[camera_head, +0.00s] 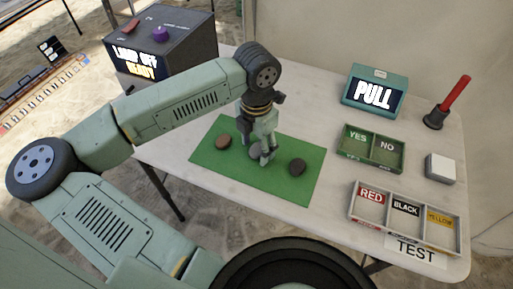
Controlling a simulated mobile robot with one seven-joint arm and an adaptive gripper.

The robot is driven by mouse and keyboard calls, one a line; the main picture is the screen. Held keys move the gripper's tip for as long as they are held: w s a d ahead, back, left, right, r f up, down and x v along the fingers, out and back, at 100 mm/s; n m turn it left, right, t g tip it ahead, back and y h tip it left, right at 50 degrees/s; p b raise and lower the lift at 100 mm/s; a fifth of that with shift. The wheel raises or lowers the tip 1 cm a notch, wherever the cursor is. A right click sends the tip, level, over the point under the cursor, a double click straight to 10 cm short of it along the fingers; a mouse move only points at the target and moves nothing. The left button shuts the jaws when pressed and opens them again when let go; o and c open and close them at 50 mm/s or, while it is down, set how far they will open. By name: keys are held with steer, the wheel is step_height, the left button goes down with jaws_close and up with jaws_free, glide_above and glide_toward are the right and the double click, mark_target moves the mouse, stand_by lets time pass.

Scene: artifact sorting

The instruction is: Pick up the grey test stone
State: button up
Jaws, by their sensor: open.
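The grey test stone (255,151) lies on the green mat (231,176), between two other stones. My gripper (263,158) points down right over it, and the fingers hide part of the stone. The gripper is open. I cannot tell whether the fingers touch the stone. A brown stone (223,142) lies to its left on the mat, and a dark stone (297,167) lies to its right.
On the white table (315,215) stand a green YES/NO tray (371,149), a RED/BLACK/YELLOW tray (404,216), a PULL box (375,92), a red-handled lever (446,104) and a white block (440,167). A dark lamp box (161,55) stands at the back left.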

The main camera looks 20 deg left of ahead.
mark_target(256, 149)
steer(key=shift+c, duration=0.2)
steer(key=c, duration=1.2)
steer(key=shift+o, duration=0.2)
step_height(256, 149, up, 10)
steer(key=b, duration=0.2)
